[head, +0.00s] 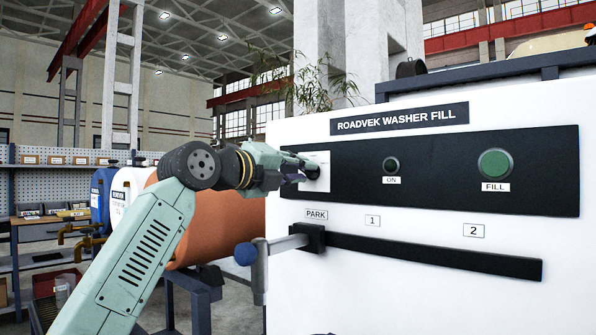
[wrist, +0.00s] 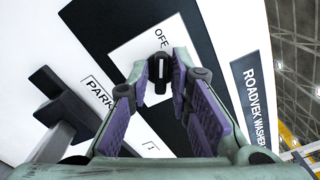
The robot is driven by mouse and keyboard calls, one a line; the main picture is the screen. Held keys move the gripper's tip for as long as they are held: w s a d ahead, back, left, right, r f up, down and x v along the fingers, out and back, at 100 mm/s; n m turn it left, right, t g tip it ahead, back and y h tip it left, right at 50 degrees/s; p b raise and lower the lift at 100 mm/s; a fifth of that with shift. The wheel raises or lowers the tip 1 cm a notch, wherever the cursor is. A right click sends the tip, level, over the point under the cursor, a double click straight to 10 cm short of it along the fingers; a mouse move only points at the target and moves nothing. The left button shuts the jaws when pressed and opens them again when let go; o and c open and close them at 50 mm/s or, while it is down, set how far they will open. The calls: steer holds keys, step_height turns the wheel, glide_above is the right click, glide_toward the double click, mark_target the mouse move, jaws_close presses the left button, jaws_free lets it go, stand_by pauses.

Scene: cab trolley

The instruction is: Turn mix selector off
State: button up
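The mix selector (wrist: 160,72) is a small black knob with a white mark, on a white plate (wrist: 133,53) with lettering partly cut off, seeming to read "OFF". In the wrist view my gripper (wrist: 163,78) has its purple-padded fingers apart, one on each side of the knob. Whether the pads touch it I cannot tell. The white mark runs roughly along the fingers. In the head view my gripper (head: 296,170) reaches the left end of the black panel (head: 440,165), and the selector is largely hidden behind the fingers.
Below, a lever (head: 275,248) stands at PARK on a black slotted rail (head: 430,255). An orange tank (head: 215,225) stands behind my arm.

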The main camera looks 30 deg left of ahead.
steer(key=shift+o, duration=0.8)
steer(key=s+a, duration=0.1)
steer(key=s, duration=1.1)
steer(key=shift+a, duration=0.3)
